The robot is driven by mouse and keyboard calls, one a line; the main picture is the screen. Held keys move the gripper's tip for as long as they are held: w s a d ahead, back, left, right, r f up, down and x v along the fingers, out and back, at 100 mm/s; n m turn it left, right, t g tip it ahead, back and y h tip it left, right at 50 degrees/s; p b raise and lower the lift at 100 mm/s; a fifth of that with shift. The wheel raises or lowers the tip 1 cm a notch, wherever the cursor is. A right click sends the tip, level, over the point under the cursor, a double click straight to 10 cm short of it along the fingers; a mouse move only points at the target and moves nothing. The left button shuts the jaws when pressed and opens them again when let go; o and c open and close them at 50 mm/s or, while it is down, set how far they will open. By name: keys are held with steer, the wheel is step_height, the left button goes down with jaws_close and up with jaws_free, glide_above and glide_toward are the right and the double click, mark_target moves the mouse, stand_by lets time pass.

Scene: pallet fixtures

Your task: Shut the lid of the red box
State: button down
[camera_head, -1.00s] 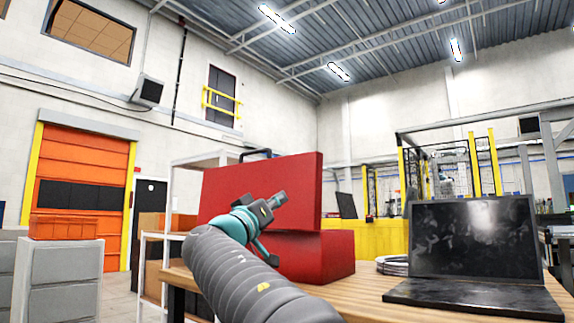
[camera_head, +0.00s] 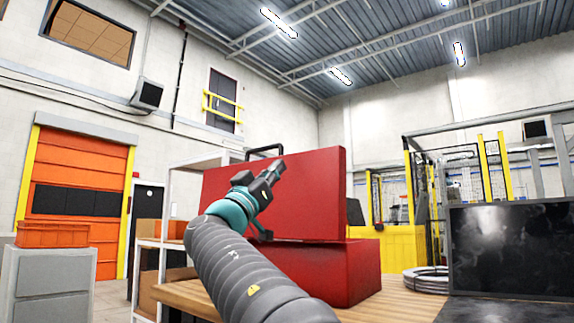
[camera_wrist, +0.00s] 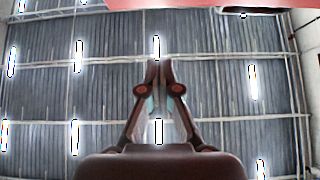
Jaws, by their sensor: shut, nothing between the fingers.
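The red box (camera_head: 352,275) sits on a wooden table. Its red lid (camera_head: 318,195) stands up, open, with a black handle (camera_head: 264,149) at its top edge. My gripper (camera_head: 276,165) is in front of the lid's face in the head view, near its upper left part; whether it touches the lid cannot be told. In the wrist view my gripper (camera_wrist: 160,66) is shut and empty, pointing up at the ceiling. A red strip of the lid (camera_wrist: 205,3) shows at the top edge of that view. My arm hides the box's left part.
White shelving (camera_head: 150,258) stands behind on the left. A grey cabinet (camera_head: 50,285) is at far left.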

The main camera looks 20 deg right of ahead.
mark_target(306, 154)
steer(key=p+x, duration=0.1)
steer(key=x, duration=0.3)
steer(key=f+p+x, duration=0.1)
steer(key=p+x, duration=0.1)
steer(key=x, duration=0.1)
steer(key=d+p+x, duration=0.1)
steer(key=x, duration=0.3)
steer(key=shift+w+d+f+p, duration=0.1)
steer(key=shift+w+d+p, duration=0.15)
steer(key=shift+w+p, duration=0.15)
steer(key=shift+w+d+f, duration=0.1)
steer(key=shift+w+d, duration=0.2)
steer(key=shift+d, duration=0.1)
steer(key=shift+d, duration=0.1)
